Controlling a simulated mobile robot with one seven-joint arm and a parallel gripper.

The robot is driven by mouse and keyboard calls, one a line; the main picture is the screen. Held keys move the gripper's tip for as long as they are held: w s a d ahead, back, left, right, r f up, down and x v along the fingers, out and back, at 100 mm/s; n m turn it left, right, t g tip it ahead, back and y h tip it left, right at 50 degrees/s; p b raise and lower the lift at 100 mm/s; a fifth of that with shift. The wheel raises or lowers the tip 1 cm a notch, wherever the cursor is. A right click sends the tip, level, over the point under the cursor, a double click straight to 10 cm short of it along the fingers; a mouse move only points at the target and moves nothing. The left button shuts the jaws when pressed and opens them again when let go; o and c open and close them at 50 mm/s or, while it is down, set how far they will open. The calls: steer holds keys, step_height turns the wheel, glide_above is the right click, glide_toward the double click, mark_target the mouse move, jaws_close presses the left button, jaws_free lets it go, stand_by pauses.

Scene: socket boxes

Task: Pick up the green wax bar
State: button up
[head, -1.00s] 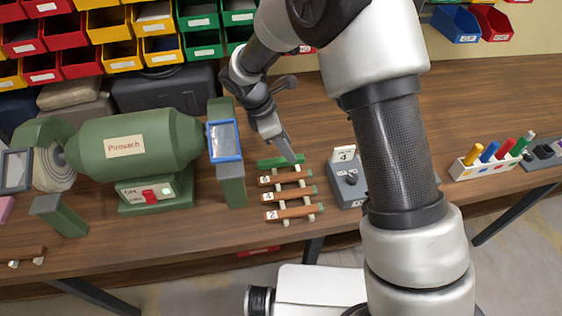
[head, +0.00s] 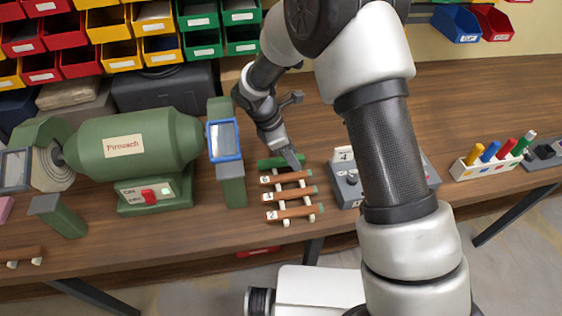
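The green wax bar (head: 270,163) lies on the bench at the back end of a small rack, just behind several wooden-handled tools. My gripper (head: 291,158) is pointed down at the right part of the bar, very close to it. The fingers hide part of the bar. I cannot tell whether they touch it, or whether they are open or shut.
Numbered wooden-handled tools (head: 289,194) lie on the rack right in front. A green bench grinder (head: 135,147) stands to the left, with its blue-framed shield (head: 224,140). A grey control box (head: 347,188) is close on the right.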

steer(key=shift+c, duration=0.2)
jaws_close()
